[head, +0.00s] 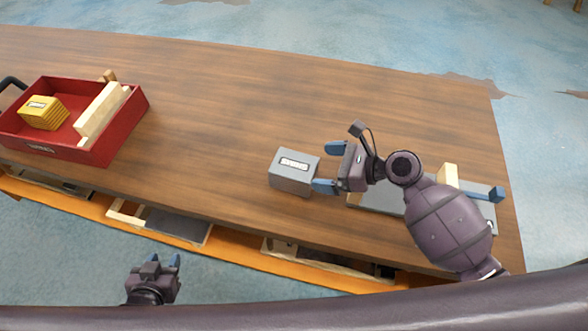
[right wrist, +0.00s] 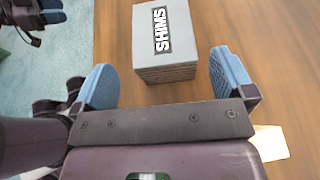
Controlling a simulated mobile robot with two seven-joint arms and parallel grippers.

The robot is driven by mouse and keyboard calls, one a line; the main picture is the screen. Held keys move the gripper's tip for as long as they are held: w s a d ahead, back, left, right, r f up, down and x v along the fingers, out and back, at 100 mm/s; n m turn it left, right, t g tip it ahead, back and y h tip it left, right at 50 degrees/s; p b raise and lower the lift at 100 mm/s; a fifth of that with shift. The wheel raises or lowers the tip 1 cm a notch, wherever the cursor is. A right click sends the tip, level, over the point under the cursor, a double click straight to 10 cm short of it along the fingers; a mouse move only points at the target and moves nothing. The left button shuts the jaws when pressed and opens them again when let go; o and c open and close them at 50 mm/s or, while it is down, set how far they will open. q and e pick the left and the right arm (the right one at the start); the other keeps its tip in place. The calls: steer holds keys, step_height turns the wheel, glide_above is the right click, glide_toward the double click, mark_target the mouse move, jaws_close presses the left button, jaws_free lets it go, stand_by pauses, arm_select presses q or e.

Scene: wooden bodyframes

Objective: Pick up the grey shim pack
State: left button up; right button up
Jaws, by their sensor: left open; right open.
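The grey shim pack (head: 293,172) is a block with a white "SHIMS" label, lying on the wooden table near its front edge. In the right wrist view the shim pack (right wrist: 163,42) sits ahead of and between the fingers, with its label facing up. My right gripper (head: 327,167) is open, its blue fingertips just to the right of the pack. In the wrist view my right gripper (right wrist: 166,80) has a finger on each side, with nothing held. My left gripper (head: 166,260) is open and empty, low in front of the table.
A red tray (head: 122,124) at the left holds a yellow block (head: 44,112) and pale wooden pieces (head: 101,112). A grey plate (head: 376,198) with a wooden block lies partly behind my right arm. Open drawers (head: 160,221) show under the front edge. The table's middle is clear.

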mark_target(297, 165)
steer(key=shift+w+a+f, duration=0.25)
steer(key=shift+w+a, duration=0.05)
steer(key=shift+a, duration=0.3)
steer(key=shift+w+a+f, duration=0.25)
steer(key=shift+w+a, duration=0.05)
steer(key=shift+a, duration=0.3)
steer(key=x, duration=0.4)
steer(key=shift+a+f+b, duration=0.1)
steer(key=shift+a+b, duration=0.05)
steer(key=shift+b, duration=0.15)
arm_select(q)
steer(key=shift+w+d+f, duration=0.1)
steer(key=shift+w+f, duration=0.05)
steer(key=shift+w, duration=0.3)
arm_select(e)
steer(key=shift+c, duration=0.2)
steer(key=c, duration=0.8)
arm_select(q)
steer(key=shift+s+f, duration=0.1)
steer(key=shift+s, duration=0.15)
arm_select(e)
steer(key=shift+c, duration=0.2)
